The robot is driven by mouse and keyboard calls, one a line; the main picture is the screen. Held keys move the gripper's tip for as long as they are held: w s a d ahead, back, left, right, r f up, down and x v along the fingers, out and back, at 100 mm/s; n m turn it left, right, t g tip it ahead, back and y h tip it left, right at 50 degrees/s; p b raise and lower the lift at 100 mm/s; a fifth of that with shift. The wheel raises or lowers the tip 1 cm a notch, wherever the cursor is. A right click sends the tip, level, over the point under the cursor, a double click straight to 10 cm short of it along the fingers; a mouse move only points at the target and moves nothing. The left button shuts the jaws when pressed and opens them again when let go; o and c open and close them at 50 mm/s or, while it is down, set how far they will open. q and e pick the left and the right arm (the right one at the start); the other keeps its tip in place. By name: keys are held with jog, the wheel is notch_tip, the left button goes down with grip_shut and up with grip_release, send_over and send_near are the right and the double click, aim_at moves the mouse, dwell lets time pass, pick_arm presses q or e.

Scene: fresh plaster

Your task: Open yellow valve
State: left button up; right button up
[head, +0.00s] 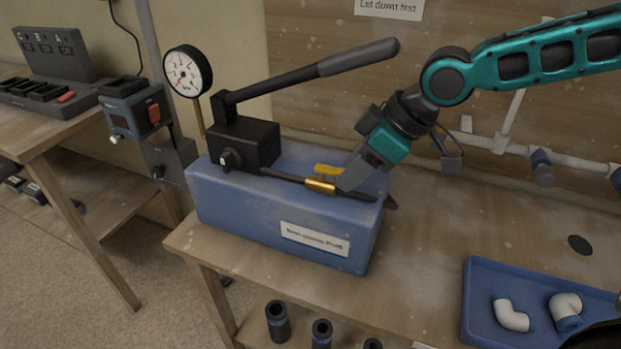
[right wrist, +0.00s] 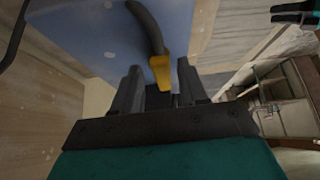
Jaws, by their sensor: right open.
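The yellow valve handle (head: 327,169) sits above a brass valve body (head: 320,186) on a dark hose, on top of the blue pump box (head: 290,205). My right gripper (head: 348,184) is at the right end of the valve, with its fingers pointing down and left. In the right wrist view a yellow part of the valve (right wrist: 160,70) shows between the open fingers (right wrist: 158,88), in front of the blue box. I cannot tell whether either finger touches it.
A black pump lever (head: 310,75) slopes up to the right over the box. A pressure gauge (head: 187,71) stands at the left. White pipes (head: 575,161) run along the back wall. A blue tray (head: 480,310) with white elbow fittings is at the front right.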

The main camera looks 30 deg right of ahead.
jog(key=p+v, duration=0.4)
jog(key=v, duration=0.8)
jog(key=shift+p, duration=0.4)
dwell(0.4)
